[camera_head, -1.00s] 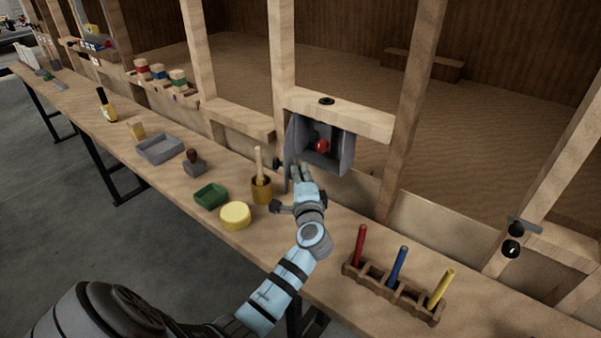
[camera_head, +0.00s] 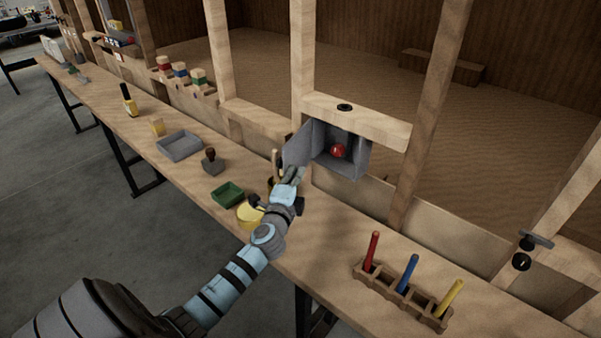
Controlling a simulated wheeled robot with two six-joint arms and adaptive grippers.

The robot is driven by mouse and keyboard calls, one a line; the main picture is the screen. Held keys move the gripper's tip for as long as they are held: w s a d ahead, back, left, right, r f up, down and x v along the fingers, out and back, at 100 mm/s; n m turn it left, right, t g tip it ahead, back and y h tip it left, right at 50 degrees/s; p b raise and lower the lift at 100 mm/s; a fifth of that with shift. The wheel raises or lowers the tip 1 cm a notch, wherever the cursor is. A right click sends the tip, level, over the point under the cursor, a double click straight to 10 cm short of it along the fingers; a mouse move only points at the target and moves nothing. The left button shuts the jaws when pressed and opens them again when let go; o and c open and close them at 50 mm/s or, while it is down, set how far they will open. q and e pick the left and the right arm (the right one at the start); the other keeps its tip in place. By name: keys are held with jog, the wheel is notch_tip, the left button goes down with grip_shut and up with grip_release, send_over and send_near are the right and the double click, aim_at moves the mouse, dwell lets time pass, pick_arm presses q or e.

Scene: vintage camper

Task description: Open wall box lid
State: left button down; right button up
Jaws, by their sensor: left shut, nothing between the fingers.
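The grey wall box (camera_head: 345,175) is fixed between wooden studs above the workbench. A red ball-like thing (camera_head: 338,151) shows inside it. The grey lid (camera_head: 298,147) stands swung out on the box's left side, so the box front is open. My left gripper (camera_head: 292,176) is shut and empty, just below the lid's lower edge; I cannot tell whether it touches the lid. My right gripper is not in view.
My left arm covers part of a yellow round tub (camera_head: 249,216) and the mallet's holder. A green tray (camera_head: 228,194), grey tray (camera_head: 180,146) and stamp (camera_head: 211,161) lie left. A rack (camera_head: 400,292) with coloured sticks stands right. Bench between rack and arm is clear.

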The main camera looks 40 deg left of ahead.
pick_arm(q)
jog(key=shift+s+a+m+h+b, duration=0.2)
jog(key=shift+s+a+h, duration=0.1)
jog(key=shift+a, duration=0.45)
jog(key=shift+s+a+m+h+b, duration=0.2)
jog(key=shift+a+h, duration=0.1)
jog(key=shift+a, duration=0.4)
jog(key=d, duration=0.1)
send_near(284, 173)
jog(key=d, duration=0.2)
jog(key=shift+w+d+f+p, duration=0.1)
jog(key=shift+d+f+p, duration=0.15)
jog(key=shift+f, duration=0.25)
